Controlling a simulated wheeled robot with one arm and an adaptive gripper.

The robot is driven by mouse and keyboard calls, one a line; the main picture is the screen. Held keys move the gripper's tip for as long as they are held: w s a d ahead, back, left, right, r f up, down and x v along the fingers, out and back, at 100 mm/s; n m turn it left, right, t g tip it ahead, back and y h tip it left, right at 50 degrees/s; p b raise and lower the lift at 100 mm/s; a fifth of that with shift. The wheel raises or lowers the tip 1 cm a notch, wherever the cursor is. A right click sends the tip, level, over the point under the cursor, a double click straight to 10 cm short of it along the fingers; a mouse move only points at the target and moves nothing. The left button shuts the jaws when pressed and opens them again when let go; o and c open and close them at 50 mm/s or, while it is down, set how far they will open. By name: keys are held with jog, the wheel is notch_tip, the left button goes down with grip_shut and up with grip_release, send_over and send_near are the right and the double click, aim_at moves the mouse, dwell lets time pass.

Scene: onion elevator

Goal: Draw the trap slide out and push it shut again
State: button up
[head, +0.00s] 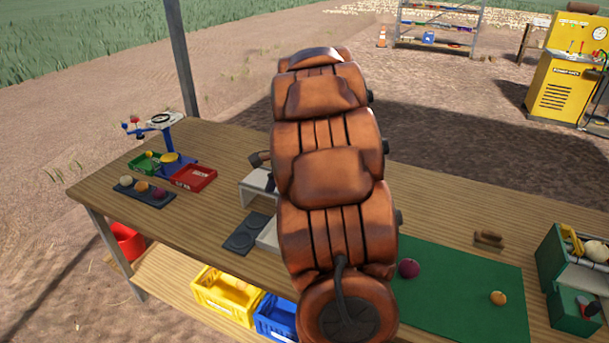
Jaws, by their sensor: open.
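My brown segmented arm fills the middle of the head view and reaches over the wooden table. My gripper cannot be made out; the arm hides that area. The trap slide cannot be clearly picked out. A pale box-like stand (257,184) with a grey top shows just left of the arm, its right part hidden. A brown rounded piece with a dark part below it shows at the arm's left edge, too small to identify. Nearer, a dark plate with round marks (246,236) lies beside another pale piece (268,236), partly covered by the arm.
The wooden table (225,150) carries a red tray (194,177), green tray (140,167) and dark strip with several balls at left. At right are a green mat (450,290), purple onion (408,268), orange ball (498,298), brown handled tool (489,239) and green crate (552,250).

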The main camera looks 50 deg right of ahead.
jog(key=d+f+m+t, duration=0.15)
jog(key=d+m, duration=0.25)
jog(key=d, duration=0.7)
jog(key=shift+p+x, duration=1.3)
jog(key=shift+x, duration=2.7)
jog(key=shift+w+r, duration=0.15)
jog(key=shift+c, duration=0.2)
grip_shut()
jog(key=s+a+b, duration=0.2)
jog(key=a, duration=0.6)
jog(key=shift+s, duration=0.15)
jog(key=shift+a, duration=0.1)
